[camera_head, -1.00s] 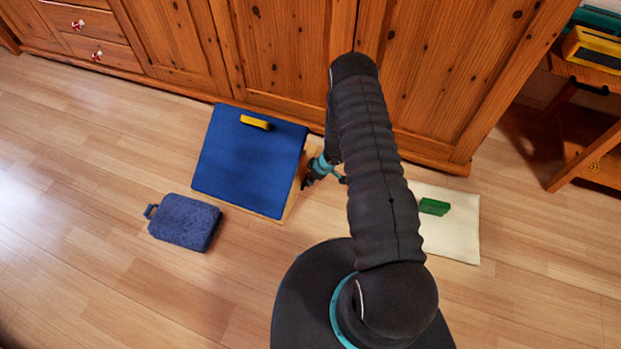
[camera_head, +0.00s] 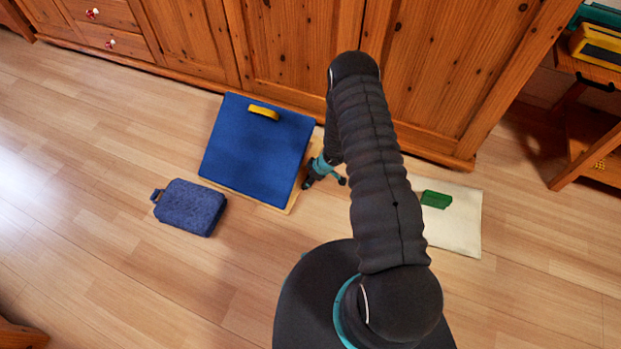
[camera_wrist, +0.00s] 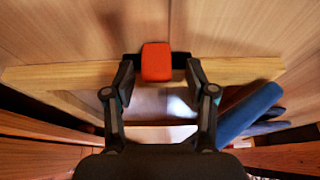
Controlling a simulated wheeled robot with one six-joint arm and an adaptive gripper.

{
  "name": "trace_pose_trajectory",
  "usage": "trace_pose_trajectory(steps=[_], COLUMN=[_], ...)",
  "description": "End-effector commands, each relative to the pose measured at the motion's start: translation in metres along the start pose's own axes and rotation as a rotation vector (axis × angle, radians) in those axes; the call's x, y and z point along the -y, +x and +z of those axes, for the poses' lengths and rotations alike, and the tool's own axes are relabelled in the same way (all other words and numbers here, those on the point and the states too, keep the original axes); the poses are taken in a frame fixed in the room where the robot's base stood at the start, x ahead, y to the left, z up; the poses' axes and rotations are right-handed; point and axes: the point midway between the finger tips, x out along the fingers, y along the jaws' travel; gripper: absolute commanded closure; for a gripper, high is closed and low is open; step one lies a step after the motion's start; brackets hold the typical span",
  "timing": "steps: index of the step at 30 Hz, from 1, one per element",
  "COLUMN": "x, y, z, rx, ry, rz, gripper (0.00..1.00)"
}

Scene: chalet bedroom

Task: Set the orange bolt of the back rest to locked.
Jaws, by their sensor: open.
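The orange bolt (camera_wrist: 156,62) shows in the wrist view, seated in a dark bracket on a pale wooden bar (camera_wrist: 240,70). My gripper (camera_wrist: 159,78) is open, with one finger on each side of the bolt. I cannot tell whether the fingers touch it. The bolt is hidden in the head view.
A wooden cabinet (camera_head: 290,50) stands close behind the back rest. A blue pouch (camera_head: 190,208) lies on the floor to the left. A green block (camera_head: 436,199) rests on a cream mat (camera_head: 455,232) to the right. The floor at the front left is mostly clear.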

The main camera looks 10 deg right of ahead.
Motion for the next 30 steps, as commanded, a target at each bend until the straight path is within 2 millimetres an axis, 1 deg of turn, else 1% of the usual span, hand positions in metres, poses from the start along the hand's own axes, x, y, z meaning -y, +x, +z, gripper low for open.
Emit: trace_pose_trajectory(steps=[5,15,19,24,30], x=[-0.002,-0.002,-0.001,-0.001,0.000], y=[-0.016,-0.079,-0.099,-0.114,-0.120], z=[0.000,0.000,0.000,0.000,0.000], rx=[-0.001,-0.001,-0.001,-0.001,0.000], ry=[0.002,0.001,-0.001,-0.001,0.001], rz=[0.002,0.003,0.002,0.001,0.000], gripper=[0.44,0.44,0.44,0.44,0.44])
